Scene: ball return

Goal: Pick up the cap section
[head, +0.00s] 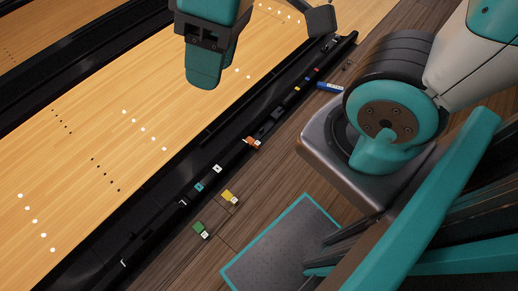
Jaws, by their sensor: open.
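My gripper (262,48) shows at the top edge, above the wooden lane. A teal finger with a dark bracket is on its left and a dark grey piece on its right, with a wide gap between. It is open and nothing shows in it. The long black rail (150,229) runs diagonally along the lane and carries small pieces, including a teal one (199,187) and a white one (217,168). I cannot tell which is the cap section.
The pale wooden lane (120,150) fills the left, with a dark gutter beside it. Brown floorboards (270,180) lie right of the rail. A grey mat with a teal edge (272,250) lies at the bottom. My arm base and column occupy the right side.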

